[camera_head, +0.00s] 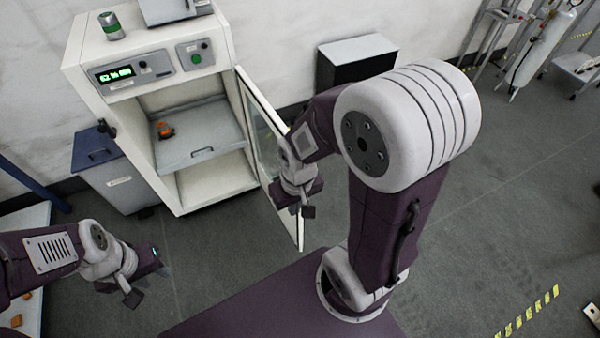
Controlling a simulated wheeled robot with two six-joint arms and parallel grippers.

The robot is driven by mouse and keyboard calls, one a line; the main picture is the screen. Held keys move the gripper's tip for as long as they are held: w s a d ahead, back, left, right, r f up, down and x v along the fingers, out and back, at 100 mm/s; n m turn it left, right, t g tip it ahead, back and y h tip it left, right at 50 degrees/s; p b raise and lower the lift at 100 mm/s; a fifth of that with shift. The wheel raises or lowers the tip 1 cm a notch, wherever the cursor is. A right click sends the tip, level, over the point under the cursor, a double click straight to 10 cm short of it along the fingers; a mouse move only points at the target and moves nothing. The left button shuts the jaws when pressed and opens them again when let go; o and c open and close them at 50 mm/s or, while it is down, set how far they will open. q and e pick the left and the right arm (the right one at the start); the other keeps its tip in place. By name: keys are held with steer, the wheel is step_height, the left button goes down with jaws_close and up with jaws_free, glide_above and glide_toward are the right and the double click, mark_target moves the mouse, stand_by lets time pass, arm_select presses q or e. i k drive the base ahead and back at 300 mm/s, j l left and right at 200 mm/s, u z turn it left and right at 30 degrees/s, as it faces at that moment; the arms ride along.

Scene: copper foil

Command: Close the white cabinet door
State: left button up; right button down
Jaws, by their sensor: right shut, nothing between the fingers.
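The white cabinet (88,62) stands at the upper left with its front open. Its white-framed glass door (256,96) stands swung out from the cabinet's right side, at a wide angle to the opening. My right gripper (308,211) is shut and empty. It overlaps the outer part of the door in the view and hides some of its frame and glass; I cannot tell whether it touches. My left gripper (133,296) is at the lower left, away from the door and in front of the cabinet; its finger gap is not clear.
Inside the cabinet, a grey tray (215,135) carries a small orange item (165,130). A can (110,26) stands on top. A blue-grey bin (112,178) is left of the cabinet, and a black-and-white box (350,55) is behind the door. The floor before the cabinet is clear.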

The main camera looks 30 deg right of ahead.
mark_target(294, 224)
steer(key=l+u, duration=0.2)
steer(key=l, duration=0.45)
steer(key=l+u, duration=0.15)
steer(key=l, duration=0.5)
steer(key=k+l+u, duration=0.2)
steer(key=l, duration=0.45)
steer(key=i+l+u, duration=0.2)
steer(key=l, duration=0.35)
steer(key=i+l+u, duration=0.1)
steer(key=i+l, duration=0.15)
steer(key=l+u, duration=0.2)
steer(key=u, duration=0.25)
steer(key=k+l+u, duration=0.15)
steer(key=u, duration=0.35)
steer(key=k+l+u, duration=0.1)
steer(key=u, duration=0.35)
steer(key=k+l+u, duration=0.1)
steer(key=u, duration=0.35)
steer(key=k+l+z, duration=0.1)
steer(key=z, duration=0.3)
steer(key=k+l+z, duration=0.15)
steer(key=k+z, duration=0.2)
steer(key=l+z, duration=0.15)
steer(key=z, duration=0.6)
steer(key=k+l, duration=0.05)
